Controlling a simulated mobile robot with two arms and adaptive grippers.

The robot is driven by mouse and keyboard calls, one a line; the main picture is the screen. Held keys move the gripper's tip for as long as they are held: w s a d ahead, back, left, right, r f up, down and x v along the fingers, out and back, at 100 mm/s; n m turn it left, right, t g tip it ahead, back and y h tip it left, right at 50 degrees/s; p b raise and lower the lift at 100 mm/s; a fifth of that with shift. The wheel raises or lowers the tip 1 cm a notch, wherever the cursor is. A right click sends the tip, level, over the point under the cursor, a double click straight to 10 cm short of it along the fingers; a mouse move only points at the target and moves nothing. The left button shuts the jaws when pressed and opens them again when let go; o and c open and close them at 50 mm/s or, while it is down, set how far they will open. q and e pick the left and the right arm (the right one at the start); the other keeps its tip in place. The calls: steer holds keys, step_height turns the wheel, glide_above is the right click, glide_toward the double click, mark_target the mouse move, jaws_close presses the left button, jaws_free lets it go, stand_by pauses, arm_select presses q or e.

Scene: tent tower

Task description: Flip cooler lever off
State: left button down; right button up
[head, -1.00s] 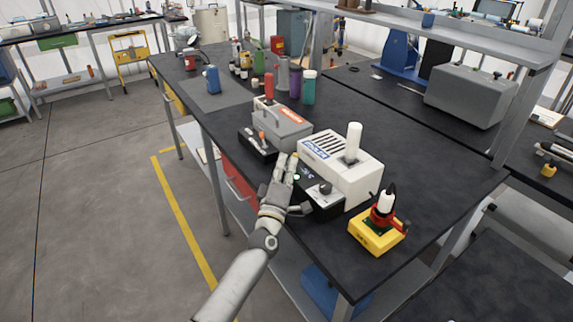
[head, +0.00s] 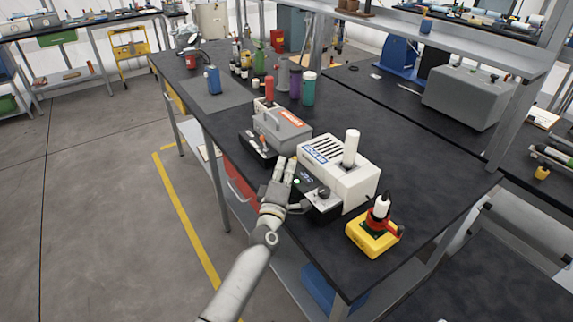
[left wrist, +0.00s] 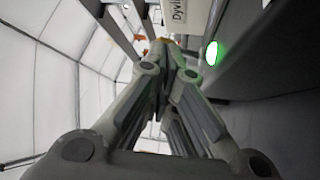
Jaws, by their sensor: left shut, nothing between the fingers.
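The cooler appears to be the white box (head: 340,177) with a blue label and a white cylinder on top. The label is too small to read surely. Its dark front panel (head: 312,199) carries a dark rounded knob or lever (head: 323,191); whether it is on or off cannot be told. My left gripper (head: 285,165) is shut and empty, close to the left end of that panel. In the left wrist view its fingers (left wrist: 167,48) meet, and a lit green lamp (left wrist: 212,53) shows on the dark panel to their right. My right gripper is out of view.
A grey box (head: 281,129) with an orange label and its own dark panel stands just behind the gripper. A yellow box (head: 373,237) with a red and white top stands at the front right. Bottles (head: 308,88) stand farther back. The black bench top (head: 430,165) is clear on the right.

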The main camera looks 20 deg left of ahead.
arm_select(q)
steer(key=n+g+p, duration=0.1)
steer(key=p, duration=0.1)
steer(key=r+n+p, duration=0.1)
steer(key=p, duration=0.2)
steer(key=shift+w+a+r+g, duration=0.1)
steer(key=shift+w+a+g, duration=0.2)
steer(key=shift+a+g, duration=0.1)
steer(key=shift+w+a+p, duration=0.15)
steer(key=shift+p, duration=0.2)
steer(key=shift+w+a, duration=0.4)
steer(key=shift+a, duration=0.1)
